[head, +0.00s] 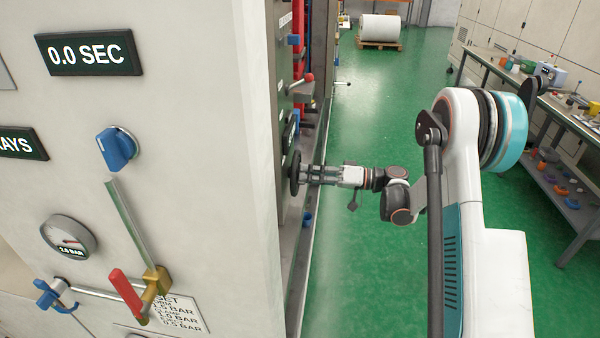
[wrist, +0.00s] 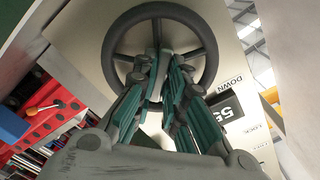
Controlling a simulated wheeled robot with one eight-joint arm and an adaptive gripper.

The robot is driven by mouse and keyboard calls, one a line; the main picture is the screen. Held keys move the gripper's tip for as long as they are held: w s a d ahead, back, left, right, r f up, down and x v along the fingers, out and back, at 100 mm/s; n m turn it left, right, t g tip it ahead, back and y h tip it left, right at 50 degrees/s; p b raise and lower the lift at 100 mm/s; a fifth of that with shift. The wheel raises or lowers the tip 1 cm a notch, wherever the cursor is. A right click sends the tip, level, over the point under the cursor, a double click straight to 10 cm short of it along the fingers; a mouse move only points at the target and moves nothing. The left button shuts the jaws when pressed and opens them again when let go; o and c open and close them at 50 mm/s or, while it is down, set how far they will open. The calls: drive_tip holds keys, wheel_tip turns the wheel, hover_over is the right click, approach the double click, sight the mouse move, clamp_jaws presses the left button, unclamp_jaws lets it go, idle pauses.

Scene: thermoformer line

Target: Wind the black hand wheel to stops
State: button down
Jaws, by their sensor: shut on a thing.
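The black hand wheel (wrist: 212,50) fills the upper middle of the wrist view, its spoked face on a pale panel. In the head view the hand wheel (head: 294,174) shows edge-on on the side of the machine. My gripper (head: 306,174) reaches it from the right, level with its middle. In the wrist view my gripper (wrist: 160,62) has its fingers close together, shut on the wheel near its hub and lower spokes. The fingers hide the hub, so the exact part held cannot be told.
A panel display (wrist: 232,112) with "DOWN" lettering sits right of the wheel. The large pale cabinet (head: 200,180) stands close on the left, with a red-handled valve (head: 125,290). A workbench (head: 565,115) is at the right. Green floor (head: 375,110) lies clear between.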

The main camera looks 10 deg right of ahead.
drive_tip(key=shift+m+b, duration=0.6)
drive_tip(key=shift+m, duration=0.8)
drive_tip(key=shift+m+b, duration=0.55)
drive_tip(key=shift+m, duration=0.85)
drive_tip(key=m+b, duration=0.1)
drive_tip(key=m, duration=0.1)
drive_tip(key=shift+m, duration=0.4)
